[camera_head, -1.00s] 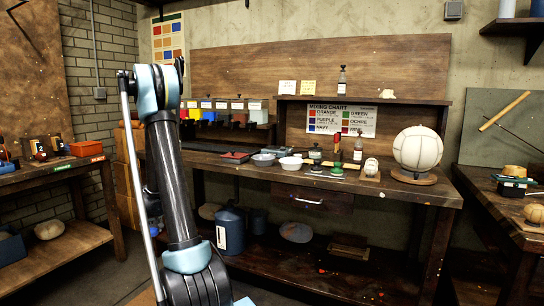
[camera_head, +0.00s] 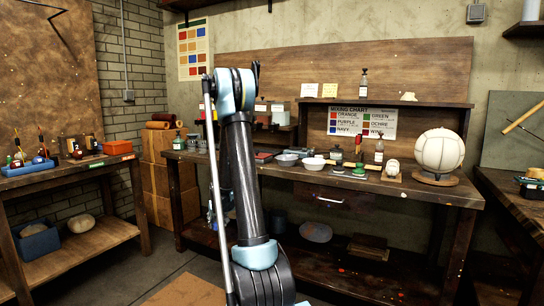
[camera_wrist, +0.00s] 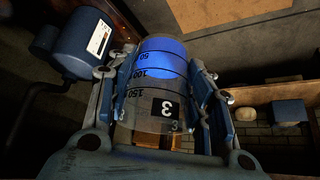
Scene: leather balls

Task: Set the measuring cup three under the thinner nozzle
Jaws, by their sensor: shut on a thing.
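Measuring cup three (camera_wrist: 155,95) is a clear cup with a black "3" label and 50, 100 and 150 marks, blue at its 50-mark end. It appears upside down in the wrist view. My gripper (camera_wrist: 160,85) is shut on it, a finger on each side. In the head view my arm hides the gripper and cup. A row of dispensers (camera_head: 280,113) stands at the back of the bench, partly hidden by my arm. I cannot tell which nozzle is for thinner.
The wooden workbench (camera_head: 420,190) carries bowls (camera_head: 312,163), bottles and a white ball (camera_head: 439,150). A blue canister (camera_wrist: 85,42) is close to the gripper in the wrist view.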

